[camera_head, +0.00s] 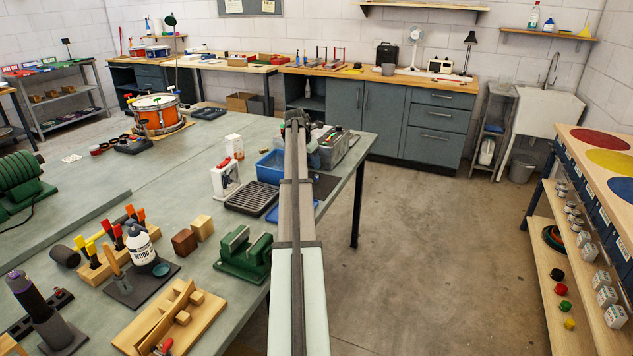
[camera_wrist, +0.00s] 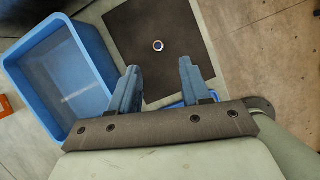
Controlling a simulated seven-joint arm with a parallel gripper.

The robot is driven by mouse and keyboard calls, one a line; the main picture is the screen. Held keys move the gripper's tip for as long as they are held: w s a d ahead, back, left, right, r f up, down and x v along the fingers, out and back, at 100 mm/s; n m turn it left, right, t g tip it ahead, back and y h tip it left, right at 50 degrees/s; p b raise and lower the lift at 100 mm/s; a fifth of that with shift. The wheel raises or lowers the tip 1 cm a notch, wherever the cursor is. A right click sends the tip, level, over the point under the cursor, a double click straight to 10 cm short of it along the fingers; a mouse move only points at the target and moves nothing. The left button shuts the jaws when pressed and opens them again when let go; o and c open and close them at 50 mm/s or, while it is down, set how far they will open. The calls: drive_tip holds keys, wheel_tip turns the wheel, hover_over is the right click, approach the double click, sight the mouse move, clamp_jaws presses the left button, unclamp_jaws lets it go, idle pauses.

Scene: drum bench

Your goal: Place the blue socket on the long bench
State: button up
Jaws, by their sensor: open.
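My gripper (camera_wrist: 158,85) is open, and nothing shows between its fingers. In the wrist view a small round ring-shaped piece (camera_wrist: 158,45) with a pale rim lies on a dark square mat (camera_wrist: 130,25), a little beyond the fingertips and apart from them. It may be the socket; its blue colour is hard to make out. In the head view my gripper (camera_head: 296,120) is over the far right part of the grey-green bench (camera_head: 230,125), and my arm hides part of the mat (camera_head: 326,184). The small piece cannot be made out there.
A blue bin (camera_wrist: 62,75) stands left of the fingers; it also shows in the head view (camera_head: 271,168). A grey container (camera_head: 331,152) stands near the bench's right edge. A wood-topped bench (camera_head: 400,80) runs along the back wall. Open floor (camera_head: 430,230) lies right of the bench.

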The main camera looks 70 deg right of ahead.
sight(316, 176)
drive_tip(key=x, duration=0.9)
drive_tip(key=shift+w+d, duration=0.1)
drive_tip(key=shift+d, duration=0.15)
clamp_jaws()
